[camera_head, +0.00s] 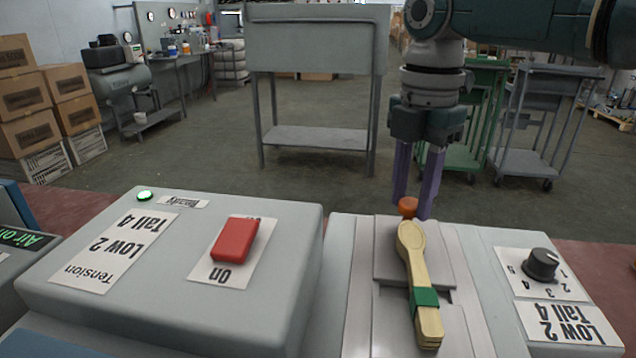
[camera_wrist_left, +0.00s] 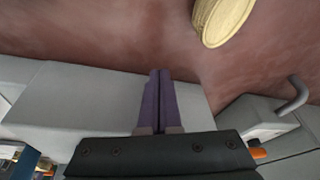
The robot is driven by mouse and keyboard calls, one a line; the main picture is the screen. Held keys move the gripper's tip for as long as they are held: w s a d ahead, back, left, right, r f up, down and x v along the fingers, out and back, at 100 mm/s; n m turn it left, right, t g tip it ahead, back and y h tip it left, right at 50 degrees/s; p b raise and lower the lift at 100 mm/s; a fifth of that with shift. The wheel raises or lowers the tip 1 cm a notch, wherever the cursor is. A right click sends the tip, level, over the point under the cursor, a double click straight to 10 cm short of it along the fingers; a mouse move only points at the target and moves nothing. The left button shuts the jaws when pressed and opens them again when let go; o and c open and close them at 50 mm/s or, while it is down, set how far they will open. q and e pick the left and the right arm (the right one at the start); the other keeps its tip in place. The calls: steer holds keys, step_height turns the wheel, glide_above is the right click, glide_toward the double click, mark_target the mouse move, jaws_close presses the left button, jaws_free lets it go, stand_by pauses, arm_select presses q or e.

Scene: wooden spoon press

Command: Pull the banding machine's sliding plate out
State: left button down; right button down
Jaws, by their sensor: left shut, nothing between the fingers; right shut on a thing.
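The banding machine's sliding plate (camera_head: 385,258) is a grey plate in the channel of the right-hand machine body. A bundle of wooden spoons (camera_head: 411,262) with a green band (camera_head: 425,298) lies lengthwise over the plate and channel. My left gripper (camera_wrist_left: 160,76) shows only in the left wrist view, shut and empty, in front of a grey surface.
A grey control box with a red switch (camera_head: 234,240) and a lit green light (camera_head: 144,195) is left of the channel. A black dial (camera_head: 540,264) is to the right. A grey cart (camera_head: 316,135) stands behind. A pale yellow rounded object (camera_wrist_left: 221,20) shows in the left wrist view.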

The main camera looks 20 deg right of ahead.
steer(key=shift+w+d+f, duration=0.1)
steer(key=shift+d+f, duration=0.05)
steer(key=c, duration=0.9)
jaws_free()
arm_select(q)
steer(key=shift+w+d, duration=0.1)
arm_select(e)
steer(key=o, duration=0.4)
steer(key=shift+w, duration=0.1)
steer(key=shift+r, duration=0.25)
arm_select(q)
steer(key=shift+d+r, duration=0.1)
steer(key=shift+r, duration=0.05)
arm_select(e)
steer(key=shift+r, duration=0.35)
arm_select(q)
steer(key=shift+r+p, duration=0.7)
steer(key=shift+p, duration=0.2)
arm_select(e)
step_height(320, 180, up, 9)
